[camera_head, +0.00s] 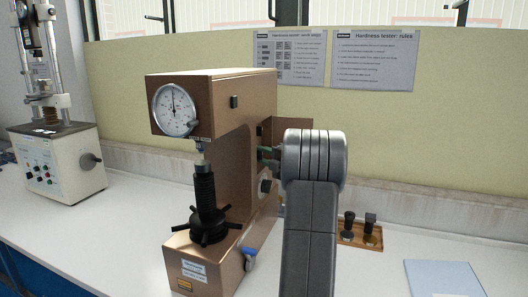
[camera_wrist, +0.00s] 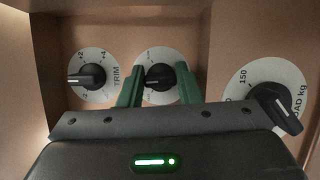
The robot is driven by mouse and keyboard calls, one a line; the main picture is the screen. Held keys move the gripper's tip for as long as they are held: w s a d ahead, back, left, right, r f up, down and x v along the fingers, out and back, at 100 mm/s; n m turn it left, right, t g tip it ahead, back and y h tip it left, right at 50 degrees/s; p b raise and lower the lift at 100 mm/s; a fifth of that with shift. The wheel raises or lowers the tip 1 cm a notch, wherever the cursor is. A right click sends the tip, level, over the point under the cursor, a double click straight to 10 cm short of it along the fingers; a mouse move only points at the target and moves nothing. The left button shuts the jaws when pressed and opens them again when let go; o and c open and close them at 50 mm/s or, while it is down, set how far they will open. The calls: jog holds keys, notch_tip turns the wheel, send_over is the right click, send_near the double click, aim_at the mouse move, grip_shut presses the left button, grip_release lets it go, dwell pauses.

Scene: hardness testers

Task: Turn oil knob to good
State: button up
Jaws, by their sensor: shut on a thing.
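The hardness tester (camera_head: 235,130) is a brown machine with a round dial gauge (camera_head: 174,110), standing on the bench. My gripper (camera_head: 266,157) reaches to its right side. In the wrist view, my gripper's green fingers (camera_wrist: 161,72) are shut on the middle black knob (camera_wrist: 159,78), one finger on each side. That knob sits on a white round dial plate, its white mark toward the left. The plate's wording is hidden by my fingers and gripper body, so I cannot read whether it is the oil knob. In the head view my arm hides much of this side.
The TRIM knob (camera_wrist: 87,77) is close left of my fingers and the LOAD kg knob (camera_wrist: 275,108) close right. A wooden tray (camera_head: 345,240) with dark parts and a blue sheet (camera_head: 443,279) lie to the right. Another tester (camera_head: 60,160) stands far left.

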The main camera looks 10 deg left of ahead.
jog(key=shift+m+p, duration=0.35)
jog(key=shift+m, duration=0.15)
jog(key=o, duration=1)
jog(key=b+v, duration=0.1)
jog(key=v, duration=0.6)
jog(key=b+v, duration=0.1)
jog(key=v, duration=0.6)
jog(key=shift+r, duration=0.2)
jog(key=shift+a, duration=0.1)
